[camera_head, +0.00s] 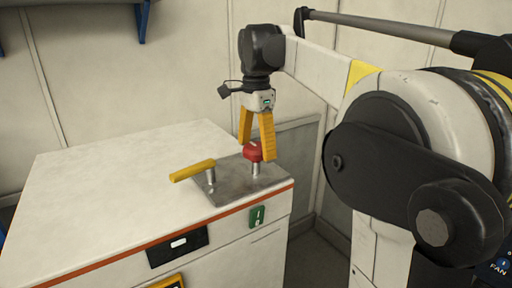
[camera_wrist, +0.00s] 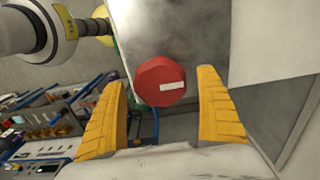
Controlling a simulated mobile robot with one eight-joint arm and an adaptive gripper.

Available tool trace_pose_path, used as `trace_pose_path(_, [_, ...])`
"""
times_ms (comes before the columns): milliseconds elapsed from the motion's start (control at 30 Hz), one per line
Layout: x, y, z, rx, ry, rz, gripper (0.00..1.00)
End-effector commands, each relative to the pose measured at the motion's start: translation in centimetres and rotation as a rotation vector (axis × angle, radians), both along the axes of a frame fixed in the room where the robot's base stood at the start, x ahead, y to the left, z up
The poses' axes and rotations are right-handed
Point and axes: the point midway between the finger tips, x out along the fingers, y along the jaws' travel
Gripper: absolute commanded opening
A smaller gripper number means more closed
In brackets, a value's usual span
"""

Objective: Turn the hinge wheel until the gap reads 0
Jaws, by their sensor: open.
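A red knob (camera_head: 253,151) with a pale mark on its top stands on a short metal post on a grey metal plate (camera_head: 233,190) at the cabinet's corner. It also shows in the wrist view (camera_wrist: 161,82), between my fingers and slightly beyond the tips. My gripper (camera_head: 256,150), with yellow fingers, points down at the red knob. In the wrist view my gripper (camera_wrist: 160,80) is open, with a finger on each side of the knob and gaps between. A yellow lever handle (camera_head: 193,170) stands on the same plate, left of the knob. I see no readable gap value.
The white cabinet top (camera_head: 120,185) is clear left of the plate. Its front has an orange-red edge strip, a black panel (camera_head: 178,245) and a green label (camera_head: 257,216). A pale wall stands close behind. In the wrist view, cluttered shelves (camera_wrist: 50,120) show at lower left.

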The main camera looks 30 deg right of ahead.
Motion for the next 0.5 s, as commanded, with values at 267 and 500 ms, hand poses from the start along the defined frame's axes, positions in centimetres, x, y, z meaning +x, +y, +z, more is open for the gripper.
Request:
trace_pose_path(267, [0.01, 0.0, 0.02, 0.0, 0.0, 0.0, 0.55])
trace_pose_path(500, [0.0, 0.0, 0.04, 0.0, 0.0, 0.002, 0.32])
